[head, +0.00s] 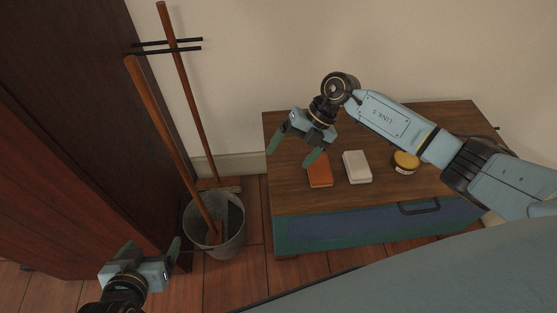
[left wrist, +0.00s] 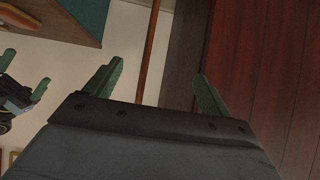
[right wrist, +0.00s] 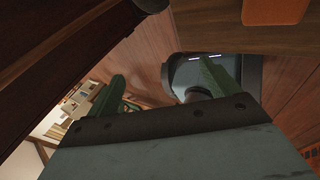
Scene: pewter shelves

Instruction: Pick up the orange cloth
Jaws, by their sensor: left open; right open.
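The orange cloth (head: 320,171) lies folded flat on the wooden top of a low cabinet, near its left part. In the right wrist view an orange patch of it (right wrist: 275,10) shows at the top edge. My right gripper (head: 289,158) is open and empty, over the cabinet's left end, just left of the cloth; one finger overlaps the cloth's upper edge in the head view, and I cannot tell whether they touch.
A pale block (head: 357,167) and a round yellow tin (head: 405,161) sit right of the cloth on the cabinet (head: 300,202). A grey bucket (head: 216,242) with long wooden poles stands left of the cabinet. A dark wooden cupboard (head: 75,110) fills the left side.

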